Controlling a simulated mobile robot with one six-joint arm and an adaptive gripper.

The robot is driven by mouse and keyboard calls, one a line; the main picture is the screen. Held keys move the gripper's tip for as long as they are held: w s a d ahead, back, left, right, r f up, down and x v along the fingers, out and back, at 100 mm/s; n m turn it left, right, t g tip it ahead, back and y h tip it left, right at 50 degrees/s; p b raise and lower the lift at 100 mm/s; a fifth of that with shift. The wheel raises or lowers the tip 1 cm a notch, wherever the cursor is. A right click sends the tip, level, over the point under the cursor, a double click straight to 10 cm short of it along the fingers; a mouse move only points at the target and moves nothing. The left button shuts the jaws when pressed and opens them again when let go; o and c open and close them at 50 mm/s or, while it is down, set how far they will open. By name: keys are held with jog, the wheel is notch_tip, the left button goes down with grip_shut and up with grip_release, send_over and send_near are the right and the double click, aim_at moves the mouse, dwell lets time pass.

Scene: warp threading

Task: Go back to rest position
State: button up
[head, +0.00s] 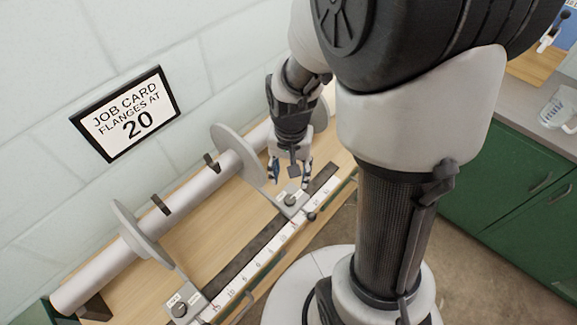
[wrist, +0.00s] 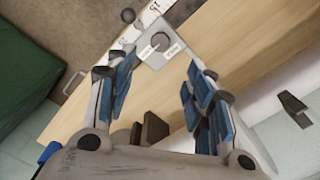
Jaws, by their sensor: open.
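My gripper (head: 291,177) is open and empty, pointing down above the far end of the wooden bench. In the wrist view its blue-padded fingers (wrist: 160,75) are spread, with a grey plate carrying a dark knob (wrist: 161,41) beyond their tips. In the head view this plate (head: 291,202) sits on the white ruler just below the gripper. A grey beam (head: 195,192) runs along the wall side of the bench. It carries a near flange (head: 140,238) and a farther flange (head: 243,152), the latter left of my gripper.
A second plate with a knob (head: 180,309) sits at the ruler's near end. The ruler (head: 258,262) runs along the bench's front. A job card (head: 128,115) reading "flanges at 20" hangs on the wall. Green cabinets (head: 500,205) and a clear jug (head: 557,108) are at right.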

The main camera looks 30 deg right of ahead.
jog(key=s+a+r+n+t, duration=0.2)
jog(key=s+r, duration=0.4)
jog(key=r, duration=0.3)
jog(key=s+a+r+n+t, duration=0.2)
jog(key=s+r+n, duration=0.3)
jog(key=r, duration=0.4)
jog(key=shift+s+a+r+t, duration=0.15)
jog(key=shift+s+a+t, duration=0.15)
jog(key=shift+s, duration=0.15)
